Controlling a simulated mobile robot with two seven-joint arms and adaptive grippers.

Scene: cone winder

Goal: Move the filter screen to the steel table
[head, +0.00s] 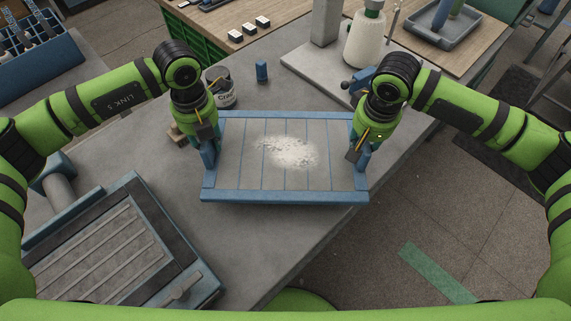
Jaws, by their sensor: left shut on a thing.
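The filter screen (240,160), a grey slatted panel in a blue frame, lies level in the middle of the head view. A heap of white lint or powder (290,152) sits on it. My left gripper (208,150) is shut on the upright blue handle at its left side. My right gripper (356,150) is at the matching right handle and appears shut on it; its fingertips are partly hidden. The screen is over the grey table (270,255), its right end reaching past the table edge. A clear gap beneath cannot be made out.
A blue-framed ribbed unit (110,255) fills the near left of the table. A can (222,92), a small blue block (261,70) and a machine with a yarn cone (366,40) stand behind the screen. Open floor (420,215) lies to the right.

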